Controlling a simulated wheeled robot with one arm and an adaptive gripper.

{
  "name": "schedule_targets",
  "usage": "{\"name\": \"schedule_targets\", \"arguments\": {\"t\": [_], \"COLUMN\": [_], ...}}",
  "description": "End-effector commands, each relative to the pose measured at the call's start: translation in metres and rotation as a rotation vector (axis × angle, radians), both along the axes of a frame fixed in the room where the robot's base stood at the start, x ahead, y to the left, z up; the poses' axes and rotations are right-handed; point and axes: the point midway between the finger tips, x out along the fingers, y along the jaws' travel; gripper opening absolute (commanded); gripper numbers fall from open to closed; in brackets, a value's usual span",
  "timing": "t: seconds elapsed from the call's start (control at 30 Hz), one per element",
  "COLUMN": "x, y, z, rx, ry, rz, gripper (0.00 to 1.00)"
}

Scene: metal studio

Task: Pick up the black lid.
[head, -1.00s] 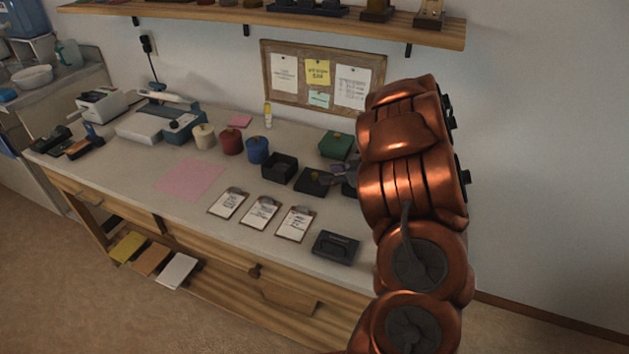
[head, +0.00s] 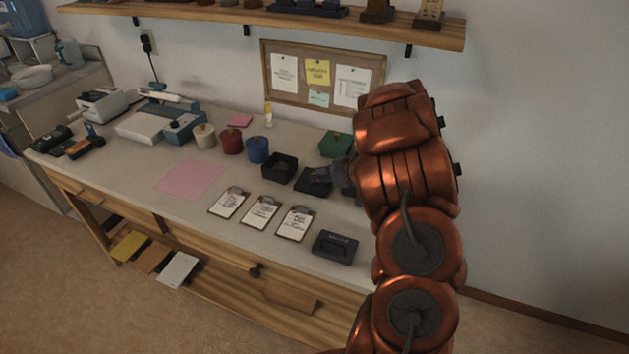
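The black lid (head: 311,187) is a flat dark square lying on the workbench, just right of an open black box (head: 279,169). The lid appears to rest on the bench.
A green box (head: 336,143) stands close behind my gripper. Clipboards (head: 261,212) and a black case (head: 335,247) lie in front. Blue (head: 258,150), red (head: 231,141) and cream (head: 204,136) canisters stand to the left. A wooden shelf (head: 270,18) overhangs the wall.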

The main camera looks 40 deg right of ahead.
Motion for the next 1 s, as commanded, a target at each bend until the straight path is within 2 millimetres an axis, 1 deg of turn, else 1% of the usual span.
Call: {"name": "schedule_targets", "arguments": {"t": [0.03,0.2,0.23,0.57,0.77,0.93,1.0], "x": [0.000,0.000,0.000,0.000,0.000,0.000,-0.005], "y": [0.000,0.000,0.000,0.000,-0.001,0.000,0.006], "z": [0.000,0.000,0.000,0.003,0.018,0.036,0.036], "rx": [0.000,0.000,0.000,-0.001,-0.003,-0.003,-0.001], "ry": [0.000,0.000,0.000,0.000,-0.001,-0.001,0.001], "rz": [0.000,0.000,0.000,0.000,0.000,0.001,0.001], "gripper": [0.20,0.02,0.00,0.00,0.00,0.00,0.00]}}
